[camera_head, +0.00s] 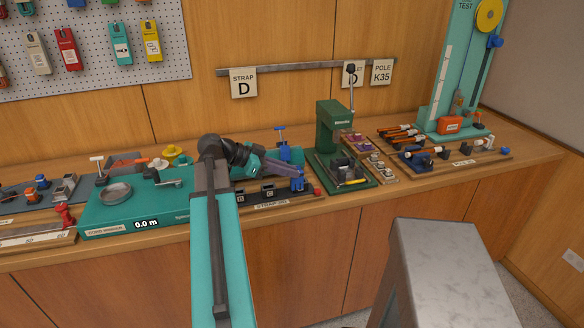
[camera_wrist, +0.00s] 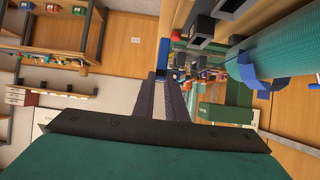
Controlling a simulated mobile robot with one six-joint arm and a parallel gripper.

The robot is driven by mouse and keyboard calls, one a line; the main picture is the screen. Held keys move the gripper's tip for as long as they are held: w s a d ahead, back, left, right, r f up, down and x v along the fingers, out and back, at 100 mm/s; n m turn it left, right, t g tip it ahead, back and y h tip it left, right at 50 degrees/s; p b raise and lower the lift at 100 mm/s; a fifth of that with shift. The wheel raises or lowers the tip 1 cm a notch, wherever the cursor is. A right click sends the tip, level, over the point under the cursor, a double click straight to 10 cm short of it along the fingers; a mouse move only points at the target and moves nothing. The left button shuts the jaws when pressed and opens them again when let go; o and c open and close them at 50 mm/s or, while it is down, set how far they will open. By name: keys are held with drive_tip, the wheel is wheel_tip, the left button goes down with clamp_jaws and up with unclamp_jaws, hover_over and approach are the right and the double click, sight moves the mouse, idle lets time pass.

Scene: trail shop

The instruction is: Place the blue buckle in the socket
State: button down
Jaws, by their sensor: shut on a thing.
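My gripper (camera_head: 298,183) is low over the strap jig (camera_head: 272,204) on the bench, its long dark fingers pointing right. In the wrist view the fingers (camera_wrist: 174,82) are close together. Dark square sockets (camera_head: 268,190) stand on the jig beside and below the fingers. They also show in the wrist view (camera_wrist: 200,26), apart from the fingertips.
A blue clamp with a T-handle (camera_head: 283,152) stands just behind my gripper. The teal cord winder (camera_head: 120,216) is to the left. A green press (camera_head: 334,130) stands close on the right, with pole parts (camera_head: 440,153) beyond it. The bench's front edge is near.

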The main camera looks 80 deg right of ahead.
drive_tip(key=d, duration=0.2)
drive_tip(key=d+p, duration=0.1)
drive_tip(key=d, duration=0.2)
drive_tip(key=d+p, duration=0.1)
drive_tip(key=d, duration=0.1)
drive_tip(key=shift+d+f, duration=0.35)
drive_tip(key=shift+f, duration=0.1)
drive_tip(key=shift+a+f+p, duration=0.15)
drive_tip(key=shift+f+p, duration=0.75)
drive_tip(key=shift+f, duration=0.85)
drive_tip(key=shift+s+r, duration=0.1)
